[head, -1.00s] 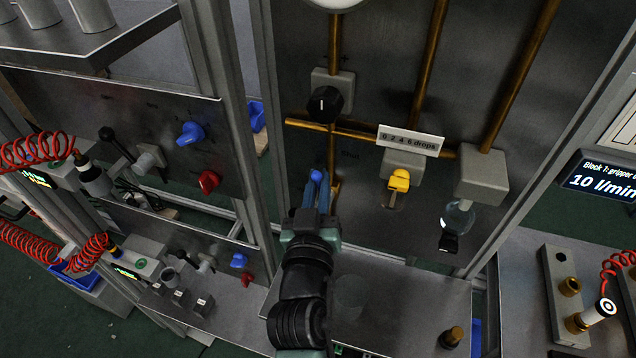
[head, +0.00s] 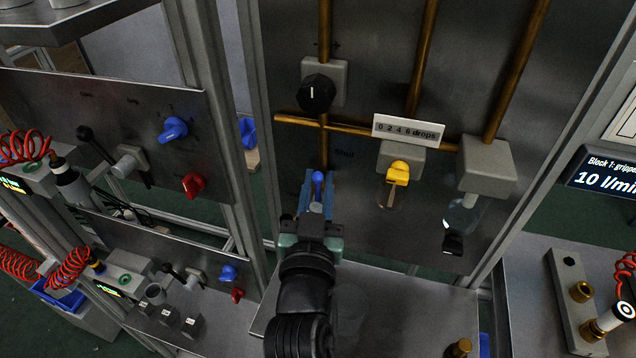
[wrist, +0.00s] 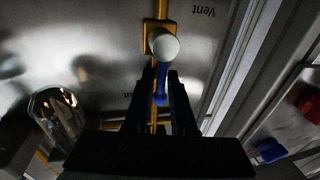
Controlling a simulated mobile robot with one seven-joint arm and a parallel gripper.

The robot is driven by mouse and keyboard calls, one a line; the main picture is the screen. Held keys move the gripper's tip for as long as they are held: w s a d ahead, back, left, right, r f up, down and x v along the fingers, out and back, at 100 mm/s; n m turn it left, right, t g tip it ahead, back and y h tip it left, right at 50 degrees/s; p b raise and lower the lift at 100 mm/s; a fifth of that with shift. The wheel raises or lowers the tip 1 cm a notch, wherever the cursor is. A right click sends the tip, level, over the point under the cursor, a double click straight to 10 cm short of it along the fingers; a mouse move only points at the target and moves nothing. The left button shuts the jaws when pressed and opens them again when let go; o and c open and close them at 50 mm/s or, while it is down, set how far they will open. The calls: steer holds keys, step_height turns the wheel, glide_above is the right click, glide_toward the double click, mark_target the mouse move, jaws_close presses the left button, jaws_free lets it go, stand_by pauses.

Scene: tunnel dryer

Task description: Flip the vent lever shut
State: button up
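The vent lever is a blue handle (head: 318,183) on a brass pipe at the lower left of the steel panel. In the wrist view the blue handle (wrist: 161,85) extends from a pale round hub (wrist: 164,47) toward my gripper. Printed "Vent" shows upside down right of the hub, and a "Shut" label shows above the lever in the head view. My gripper (head: 317,196) is at the lever. In the wrist view its dark fingers (wrist: 162,88) stand apart on both sides of the handle, with gaps visible. Contact with the handle is not clear.
A black knob (head: 317,92) sits above the lever on the same pipe. A yellow valve (head: 398,172) and a glass piece (head: 461,216) are to the right. A steel upright (head: 224,120) stands left of the panel. A steel shelf (head: 400,300) lies below.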

steer(key=s+a+b, duration=0.1)
steer(key=s+b, duration=0.2)
steer(key=s, duration=1)
steer(key=shift+a+f, duration=0.25)
steer(key=shift+f, duration=0.15)
steer(key=shift+w, duration=0.1)
steer(key=w+r+t, duration=0.3)
steer(key=r+t, duration=0.1)
steer(key=r, duration=1.6)
steer(key=s+r+t+y, duration=0.1)
steer(key=s+r+t, duration=0.1)
steer(key=r, duration=0.7)
steer(key=s+r+n+t+y+p, duration=0.1)
steer(key=s+r+t, duration=0.2)
steer(key=r, duration=0.7)
steer(key=shift+r+n+p, duration=0.2)
steer(key=shift+n+p, duration=0.1)
steer(key=shift+d, duration=0.1)
